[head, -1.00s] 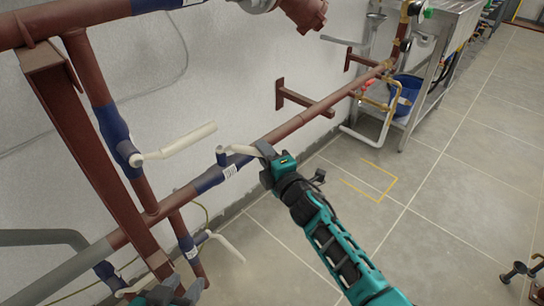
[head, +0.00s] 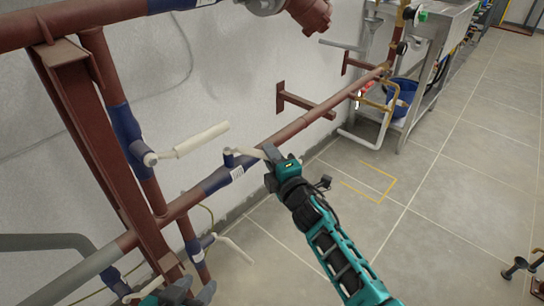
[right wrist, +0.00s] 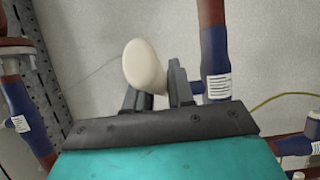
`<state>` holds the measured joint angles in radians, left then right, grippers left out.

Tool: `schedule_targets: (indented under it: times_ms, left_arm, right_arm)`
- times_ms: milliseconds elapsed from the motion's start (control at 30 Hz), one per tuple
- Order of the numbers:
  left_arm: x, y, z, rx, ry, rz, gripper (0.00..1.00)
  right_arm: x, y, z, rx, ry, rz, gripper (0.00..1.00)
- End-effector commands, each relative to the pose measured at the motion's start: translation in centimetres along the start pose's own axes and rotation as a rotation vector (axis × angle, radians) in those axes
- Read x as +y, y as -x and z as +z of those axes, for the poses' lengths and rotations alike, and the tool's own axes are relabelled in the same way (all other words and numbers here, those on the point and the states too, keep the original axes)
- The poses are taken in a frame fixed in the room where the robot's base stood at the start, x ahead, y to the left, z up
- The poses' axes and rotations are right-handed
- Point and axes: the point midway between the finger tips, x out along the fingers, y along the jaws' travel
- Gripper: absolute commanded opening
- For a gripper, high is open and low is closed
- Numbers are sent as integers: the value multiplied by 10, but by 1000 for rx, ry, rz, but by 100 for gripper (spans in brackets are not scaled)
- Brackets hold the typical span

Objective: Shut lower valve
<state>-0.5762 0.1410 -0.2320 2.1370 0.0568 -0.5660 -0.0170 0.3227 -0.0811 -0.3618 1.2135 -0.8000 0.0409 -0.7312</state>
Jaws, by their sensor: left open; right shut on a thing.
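In the head view, a blue valve (head: 229,158) sits on the sloping red pipe, with a short white lever (head: 248,153) pointing right. My right gripper (head: 270,155) is shut on the end of this lever. In the right wrist view, the lever's rounded white end (right wrist: 145,65) stands between the fingers (right wrist: 158,88). A second valve (head: 150,158) with a longer white lever (head: 200,139) is on the upright pipe. A lower valve lever (head: 235,248) hangs below the sloping pipe. My left gripper (head: 185,293) is open at the bottom edge, partly cut off.
A red steel post (head: 100,150) crosses in front of the pipes at left. A wall bracket (head: 305,101) and a metal table (head: 430,70) with a blue bucket (head: 402,98) stand further back. The tiled floor (head: 430,220) at right is mostly clear.

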Motion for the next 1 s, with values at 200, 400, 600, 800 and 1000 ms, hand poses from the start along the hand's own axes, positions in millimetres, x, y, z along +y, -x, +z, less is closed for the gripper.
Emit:
schedule_targets:
  times_ms: [200,400,600,800,1000]
  left_arm:
    - [0,0,-1,3,1,-1,44]
    - [0,0,-1,5,1,-1,44]
    - [-1,0,-2,5,1,-2,44]
    - [-1,4,-9,12,1,-5,44]
    - [-4,8,-14,15,0,-14,44]
  right_arm:
    - [-3,1,-3,7,-1,-4,26]
    - [-2,1,-2,4,-1,-2,44]
    - [-1,1,-1,2,-1,-1,44]
    - [0,17,0,1,0,-4,44]
    - [0,49,-1,2,-1,-5,44]
